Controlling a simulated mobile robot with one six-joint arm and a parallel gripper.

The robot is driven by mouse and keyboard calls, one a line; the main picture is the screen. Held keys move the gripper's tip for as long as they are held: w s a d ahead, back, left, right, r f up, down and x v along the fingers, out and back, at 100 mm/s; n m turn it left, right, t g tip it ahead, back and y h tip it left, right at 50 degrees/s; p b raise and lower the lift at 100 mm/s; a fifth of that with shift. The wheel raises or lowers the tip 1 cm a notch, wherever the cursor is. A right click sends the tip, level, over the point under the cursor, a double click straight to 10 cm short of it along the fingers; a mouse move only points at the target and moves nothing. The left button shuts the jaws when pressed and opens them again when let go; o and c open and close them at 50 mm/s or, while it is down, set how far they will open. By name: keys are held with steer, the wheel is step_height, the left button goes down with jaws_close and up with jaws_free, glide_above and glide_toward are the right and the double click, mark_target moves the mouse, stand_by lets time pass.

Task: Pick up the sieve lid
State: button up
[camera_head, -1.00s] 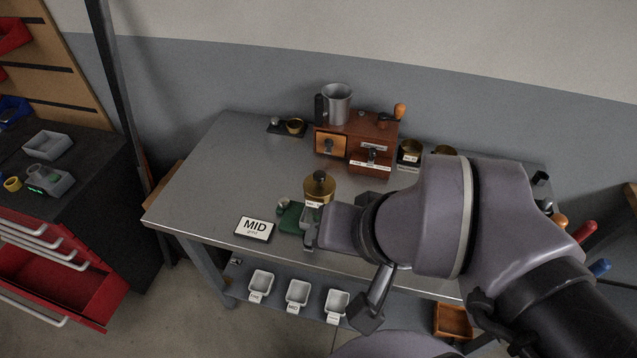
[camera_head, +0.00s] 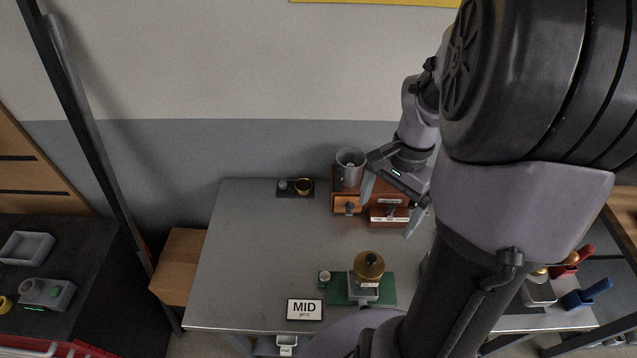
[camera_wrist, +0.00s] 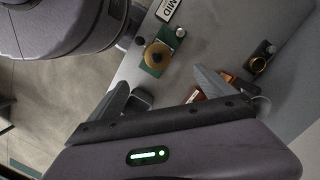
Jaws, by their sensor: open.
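A round brass piece with a dark knob on top (camera_head: 369,264), which looks like the sieve lid, sits on a pale square container (camera_head: 362,291) on a green mat (camera_head: 389,289). The brass piece also shows from above in the wrist view (camera_wrist: 157,54), ahead of the fingers. My gripper (camera_head: 391,204) is open and empty. In the head view it appears in front of the wooden drawer box, higher in the picture than the brass piece and apart from it. Both fingers show in the wrist view (camera_wrist: 158,88).
A metal jug (camera_head: 350,166) stands on the wooden box (camera_head: 347,204), close to my gripper in the picture. A small dark tray (camera_head: 295,188) holds a brass cup. Blue-handled (camera_head: 588,293) and red-handled tools lie right.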

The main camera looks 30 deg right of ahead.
mark_target(372, 258)
steer(key=f+b, duration=0.2)
steer(key=f, duration=0.3)
steer(key=s+a+f+b, duration=0.1)
steer(key=f+b, duration=0.1)
steer(key=f, duration=0.4)
steer(key=a+f+b, duration=0.1)
steer(key=f, duration=0.5)
steer(key=shift+s+a+f+b, duration=0.15)
steer(key=shift+s+f+b, duration=0.1)
steer(key=shift+b, duration=0.15)
steer(key=shift+r, duration=0.15)
steer(key=c, duration=1.5)
steer(key=shift+o, duration=0.2)
